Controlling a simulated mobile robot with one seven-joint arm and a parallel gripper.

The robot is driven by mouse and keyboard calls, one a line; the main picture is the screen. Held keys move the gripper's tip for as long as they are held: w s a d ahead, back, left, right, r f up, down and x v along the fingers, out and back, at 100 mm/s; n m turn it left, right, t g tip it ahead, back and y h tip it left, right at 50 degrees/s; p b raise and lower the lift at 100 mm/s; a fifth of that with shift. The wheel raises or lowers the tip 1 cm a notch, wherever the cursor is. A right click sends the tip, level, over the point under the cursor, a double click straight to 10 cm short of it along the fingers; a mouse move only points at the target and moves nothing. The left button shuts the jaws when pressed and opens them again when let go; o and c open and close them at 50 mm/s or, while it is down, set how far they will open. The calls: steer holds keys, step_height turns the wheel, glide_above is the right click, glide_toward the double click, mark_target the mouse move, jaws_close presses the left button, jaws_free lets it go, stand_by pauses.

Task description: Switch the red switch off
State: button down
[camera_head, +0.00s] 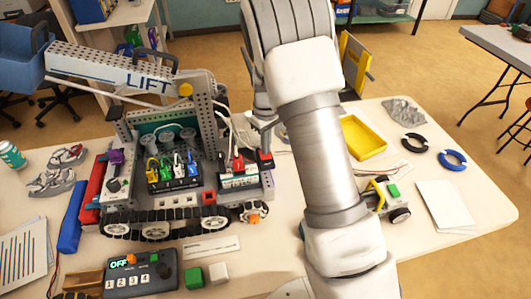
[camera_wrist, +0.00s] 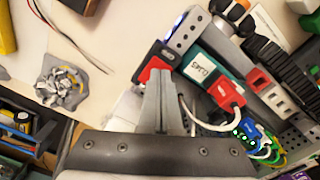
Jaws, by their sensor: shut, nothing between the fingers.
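A red switch (camera_head: 265,156) sits in a dark housing at the right side of the tracked robot (camera_head: 175,197). In the wrist view, the red switch (camera_wrist: 153,70) shows right by the fingertips, which cover part of its housing. My gripper (camera_head: 265,122) is shut and empty, pointing down over the switch; its tips also show in the wrist view (camera_wrist: 160,76). I cannot tell whether they touch the switch. I cannot read the on or off position of the switch.
A red plug (camera_head: 238,163) with a white cable is just left of the switch, near coloured plugs (camera_head: 173,172). The LIFT beam (camera_head: 135,75) rises behind. A yellow tray (camera_head: 362,138) and a small wheeled robot (camera_head: 388,198) are right of my arm. A control box (camera_head: 140,272) lies in front.

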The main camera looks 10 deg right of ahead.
steer(key=shift+f+b, duration=0.75)
steer(key=shift+f, duration=0.2)
stand_by(0.7)
steer(key=shift+r, duration=0.1)
steer(key=shift+r+p, duration=2.25)
steer(key=shift+r, duration=1.2)
